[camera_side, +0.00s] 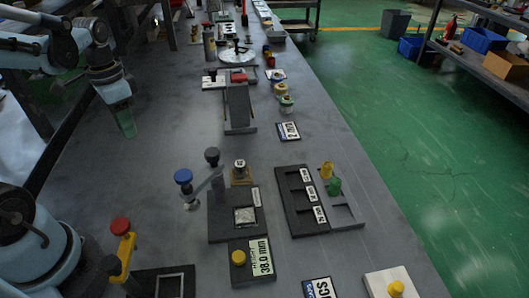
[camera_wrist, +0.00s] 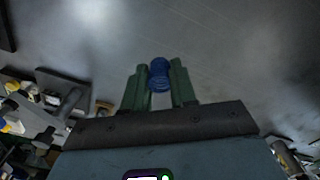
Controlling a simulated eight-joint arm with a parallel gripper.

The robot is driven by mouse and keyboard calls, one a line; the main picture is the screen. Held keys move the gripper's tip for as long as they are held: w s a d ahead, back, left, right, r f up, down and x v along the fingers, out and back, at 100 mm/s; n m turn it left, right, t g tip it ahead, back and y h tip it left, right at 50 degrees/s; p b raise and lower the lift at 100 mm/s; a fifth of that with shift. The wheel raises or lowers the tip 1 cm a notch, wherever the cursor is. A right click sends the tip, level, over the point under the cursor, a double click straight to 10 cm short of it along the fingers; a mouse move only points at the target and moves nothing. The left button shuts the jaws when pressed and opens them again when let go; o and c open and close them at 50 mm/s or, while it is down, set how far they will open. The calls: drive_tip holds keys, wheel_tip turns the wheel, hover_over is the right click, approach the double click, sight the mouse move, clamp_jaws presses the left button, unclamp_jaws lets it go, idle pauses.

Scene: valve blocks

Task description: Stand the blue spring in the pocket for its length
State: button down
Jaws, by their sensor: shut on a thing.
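My gripper (camera_side: 124,122) hangs above the left part of the grey bench in the side view, fingers pointing down. In the wrist view its two green fingers (camera_wrist: 159,68) are shut on the blue spring (camera_wrist: 159,76), which sits between the fingertips. In the side view the spring is hidden or too small to make out. A black block with three pockets in a row (camera_side: 283,182) lies on the bench to the right, away from my gripper. Each pocket has a white label beside it, too small to read. The pockets look empty.
A black fixture with a blue-knobbed arm (camera_side: 184,178) stands left of the pocket block. A 38.0 mm gauge block with a yellow knob (camera_side: 239,258) lies in front. The bench under my gripper is clear.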

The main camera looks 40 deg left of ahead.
hover_over(115, 156)
wheel_tip(115, 156, down, 6)
drive_tip(key=shift+f, duration=2.05)
drive_tip(key=c, duration=0.9)
unclamp_jaws()
drive_tip(key=shift+f, duration=0.1)
